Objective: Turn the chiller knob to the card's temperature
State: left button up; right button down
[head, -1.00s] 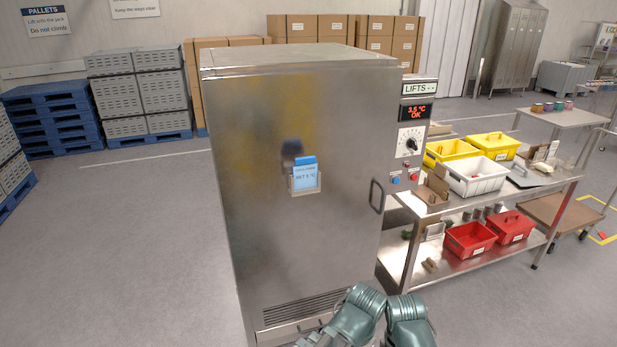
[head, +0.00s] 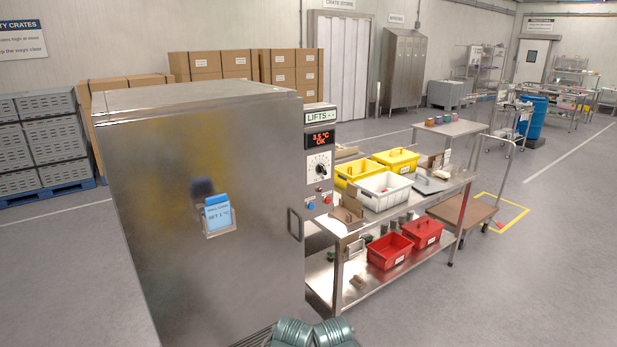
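The stainless chiller (head: 150,180) stands at the left of the head view. A blue card (head: 219,214) in a holder on its door appears to read "SET 5 °C", though the digit is small. The round chiller knob (head: 319,169) is on the control panel at the right, with a white dial around it; its exact setting is too small to read. The red display (head: 320,139) above it reads 3.5 °C OK. Parts of my arms show at the bottom edge, below the chiller door and far from the knob. My grippers' fingers are not visible.
A steel bench (head: 352,226) right of the chiller holds yellow bins (head: 396,160), a white bin (head: 383,191) and, below, red bins (head: 390,251). A wooden-topped cart (head: 462,210) stands farther right. The floor in front of the bench is clear.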

aim_at(320, 168)
jog(key=i+l, duration=0.1)
jog(key=i, duration=0.5)
jog(key=i+l, duration=0.15)
jog(key=i, duration=0.45)
